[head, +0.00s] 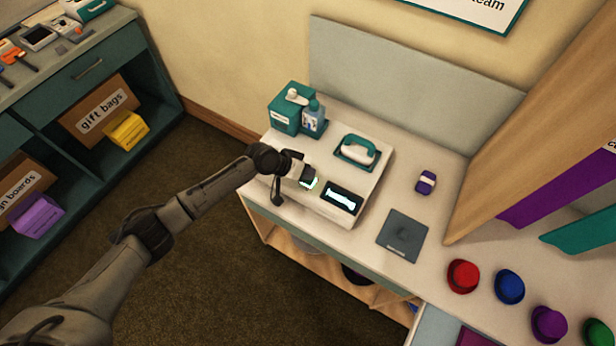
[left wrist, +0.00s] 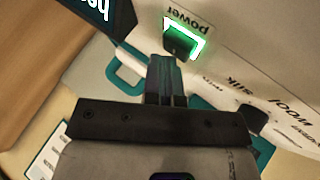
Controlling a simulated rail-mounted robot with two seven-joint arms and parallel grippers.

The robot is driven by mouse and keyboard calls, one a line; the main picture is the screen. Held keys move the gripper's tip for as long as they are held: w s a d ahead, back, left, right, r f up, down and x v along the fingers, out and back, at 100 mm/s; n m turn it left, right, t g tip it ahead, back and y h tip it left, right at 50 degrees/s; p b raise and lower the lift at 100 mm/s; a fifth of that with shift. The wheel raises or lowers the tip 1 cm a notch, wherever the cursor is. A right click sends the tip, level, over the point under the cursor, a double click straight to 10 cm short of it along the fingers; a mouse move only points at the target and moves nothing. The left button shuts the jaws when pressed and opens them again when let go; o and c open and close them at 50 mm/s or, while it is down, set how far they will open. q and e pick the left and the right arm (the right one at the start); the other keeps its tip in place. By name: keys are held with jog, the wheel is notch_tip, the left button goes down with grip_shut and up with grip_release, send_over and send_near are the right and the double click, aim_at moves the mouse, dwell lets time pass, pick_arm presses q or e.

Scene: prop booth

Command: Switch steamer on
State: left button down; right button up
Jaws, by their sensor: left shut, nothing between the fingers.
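The steamer (head: 345,218) is a white station on the counter, with a teal-handled iron-like head (head: 358,152) resting on its top. In the left wrist view its front panel (left wrist: 225,50) shows a black power switch (left wrist: 180,44) with a glowing green surround, labelled "power". A dark display with lit white text (head: 342,198) also shows in the left wrist view (left wrist: 92,12). My left gripper (head: 308,176) is shut and empty. In the left wrist view its fingertips (left wrist: 164,60) are right by the switch; I cannot tell whether they touch it. My right gripper is out of view.
Several hats, including a red one (head: 463,276), sit further right.

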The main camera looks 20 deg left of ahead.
pick_arm(q)
jog(key=shift+f, duration=0.4)
jog(key=shift+r, duration=0.15)
jog(key=shift+s+r+p, duration=0.15)
jog(key=shift+r+p, duration=0.1)
jog(key=shift+p, duration=0.2)
jog(key=shift+r, duration=0.1)
jog(key=shift+r+p, duration=0.5)
jog(key=shift+r, duration=0.05)
notch_tip(320, 180, up, 5)
jog(key=p, duration=0.4)
jog(key=shift+f, duration=0.1)
